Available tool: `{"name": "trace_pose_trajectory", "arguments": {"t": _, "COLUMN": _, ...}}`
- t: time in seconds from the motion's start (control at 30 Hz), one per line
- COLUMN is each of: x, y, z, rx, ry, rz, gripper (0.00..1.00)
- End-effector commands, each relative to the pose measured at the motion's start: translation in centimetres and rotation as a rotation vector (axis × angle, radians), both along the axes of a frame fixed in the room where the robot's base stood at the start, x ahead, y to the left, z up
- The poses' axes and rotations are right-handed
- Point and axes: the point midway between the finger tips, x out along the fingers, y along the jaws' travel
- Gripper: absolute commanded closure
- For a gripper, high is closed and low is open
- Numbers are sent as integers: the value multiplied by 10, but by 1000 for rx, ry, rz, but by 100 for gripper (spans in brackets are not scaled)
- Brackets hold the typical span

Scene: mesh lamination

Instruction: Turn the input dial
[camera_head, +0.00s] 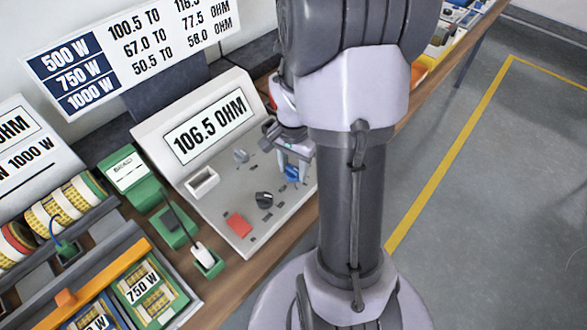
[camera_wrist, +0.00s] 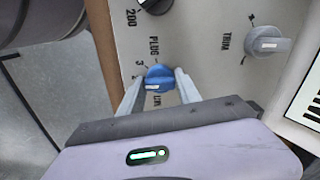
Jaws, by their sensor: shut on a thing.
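A blue dial (camera_wrist: 158,77) with a white pointer mark sits on the grey sloping face of the meter (camera_head: 222,188). The word PLUG and other, partly hidden lettering stand around it. The white mark faces my gripper's body in the wrist view. My gripper (camera_wrist: 159,82) is shut on the blue dial, with one finger on each side of it. In the head view the blue dial (camera_head: 291,174) shows below my gripper's fingers (camera_head: 292,160), partly covered by my arm. The meter's screen (camera_head: 209,128) reads 106.5 OHM.
A grey TRIM knob (camera_wrist: 265,42) and a black knob (camera_head: 264,199) are close by on the same face. Green blocks with a lever (camera_head: 204,256) stand left of the meter.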

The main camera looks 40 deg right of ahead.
Motion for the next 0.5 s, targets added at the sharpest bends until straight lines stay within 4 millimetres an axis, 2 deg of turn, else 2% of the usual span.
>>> {"name": "trace_pose_trajectory", "arguments": {"t": 0.5, "x": 0, "y": 0, "z": -1, "rx": 0, "ry": -1, "rz": -457, "gripper": 100}}
